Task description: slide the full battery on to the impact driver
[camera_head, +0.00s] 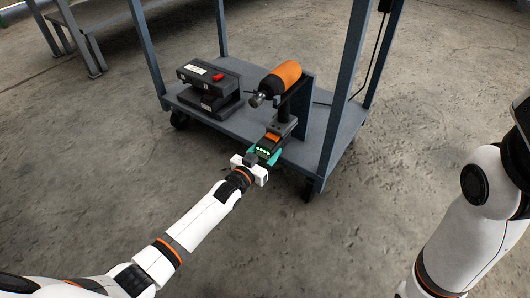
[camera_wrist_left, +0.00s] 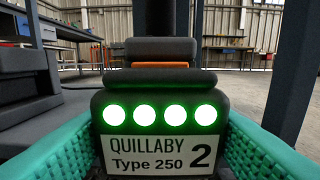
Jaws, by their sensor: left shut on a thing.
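The impact driver (camera_head: 283,78), orange and black, is held on a dark stand on the cart, its foot (camera_head: 283,124) low and facing my left arm. My left gripper (camera_head: 264,155) has teal fingers and is shut on the dark battery (camera_head: 264,148). In the left wrist view the battery (camera_wrist_left: 160,140) shows a row of lit green lights and the label "QUILLABY Type 250 2". An orange strip and a dark block stand right behind its top. The battery is at the driver's foot; I cannot tell how far they are engaged. My right gripper is out of view.
A dark boxy unit (camera_head: 208,82) with a red part stands on the grey cart (camera_head: 205,112), left of the driver. Cart posts (camera_head: 345,90) rise near the driver. The concrete floor around the cart is clear. My right arm stands at the right edge.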

